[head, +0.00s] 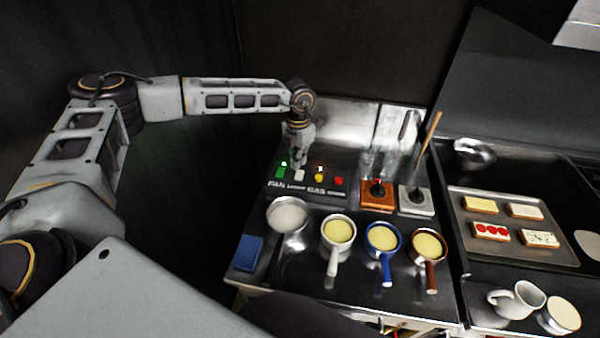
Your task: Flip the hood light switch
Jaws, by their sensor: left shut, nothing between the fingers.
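The switch panel (305,187) is a dark box at the back of the left counter, labelled FAN, LIGHT, GAS and a fourth word too small to read. It carries a green switch (280,172), a white switch (300,176) above the word LIGHT, a yellow switch (319,177) and a red one (338,183). Small lamps glow above the green and yellow switches. My left gripper (297,164) points down, shut and empty, with its tips just above or at the white switch. Whether they touch is unclear, and the gripper hides the area behind the switch. My right gripper is out of view.
Several pans stand in front of the panel, including a white one (335,232) and a blue one (381,239). A blue block (248,252) lies at the left edge. A tray (467,220) holds bread slices.

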